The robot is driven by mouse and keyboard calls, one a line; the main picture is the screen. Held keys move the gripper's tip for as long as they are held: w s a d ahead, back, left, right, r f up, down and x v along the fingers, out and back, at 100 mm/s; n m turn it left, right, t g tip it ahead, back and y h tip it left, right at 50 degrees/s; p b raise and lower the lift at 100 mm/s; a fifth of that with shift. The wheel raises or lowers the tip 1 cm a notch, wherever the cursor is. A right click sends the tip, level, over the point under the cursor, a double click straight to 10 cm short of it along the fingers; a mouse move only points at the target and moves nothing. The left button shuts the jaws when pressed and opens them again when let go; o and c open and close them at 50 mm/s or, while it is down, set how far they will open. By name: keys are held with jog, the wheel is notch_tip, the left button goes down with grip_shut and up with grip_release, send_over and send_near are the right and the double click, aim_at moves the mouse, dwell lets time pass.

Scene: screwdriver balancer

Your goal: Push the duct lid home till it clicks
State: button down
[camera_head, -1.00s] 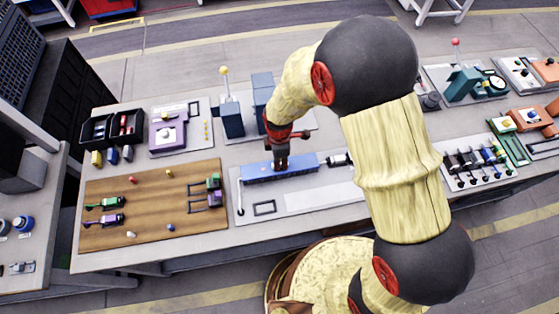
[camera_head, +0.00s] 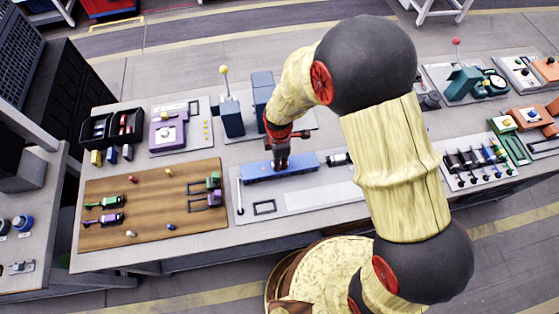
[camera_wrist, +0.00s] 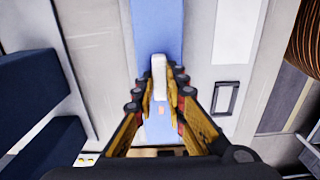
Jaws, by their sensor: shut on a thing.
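The blue duct piece (camera_head: 256,173) is a long bar lying on a pale panel (camera_head: 328,194) in the middle of the bench. It also shows in the wrist view (camera_wrist: 158,28), running away from me up the picture. My gripper (camera_head: 281,166) points down over the middle of the bar. In the wrist view my gripper (camera_wrist: 160,92) is shut on a small white block (camera_wrist: 159,76) that stands over the blue surface. I cannot tell whether the block is part of the lid. The seam between lid and duct is too small to make out.
Two dark blue blocks (camera_head: 231,118) stand behind the bar. A wooden board (camera_head: 150,205) with small parts lies to the left. A dark cylindrical fitting (camera_head: 338,159) sits at the bar's right end. A rectangular frame (camera_head: 265,207) lies on the panel in front.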

jog(key=shift+f, duration=0.2)
dwell(0.4)
jog(key=c, duration=1.7)
grip_release()
jog(key=shift+c, duration=0.2)
notch_tip(320, 180, up, 12)
